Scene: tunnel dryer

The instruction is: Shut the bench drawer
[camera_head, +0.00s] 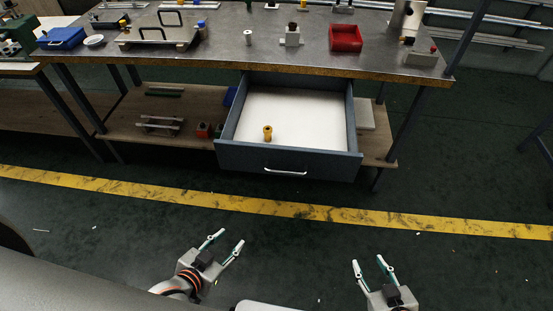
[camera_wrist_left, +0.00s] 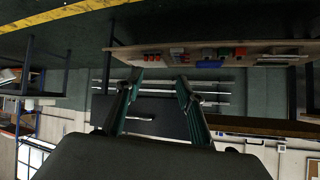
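The bench drawer (camera_head: 289,160) is pulled out under the workbench, in the middle of the head view. It has a dark blue-grey front, a pale inside and a silver bar handle (camera_head: 285,172) on its front. A small yellow cylindrical part (camera_head: 267,132) stands inside the drawer. My left gripper (camera_head: 228,243) is open and empty, below and left of the drawer in the picture, apart from it. My right gripper (camera_head: 371,266) is open and empty, below and right of the drawer, also apart. The left wrist view shows the open left fingers (camera_wrist_left: 155,86) with nothing between them.
The metal-topped workbench (camera_head: 215,50) carries a red bin (camera_head: 346,38), a blue box (camera_head: 62,38) and several fixtures. A wooden lower shelf (camera_head: 118,125) holds small parts. The dark floor in front, crossed by a yellow line (camera_head: 290,209), is free.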

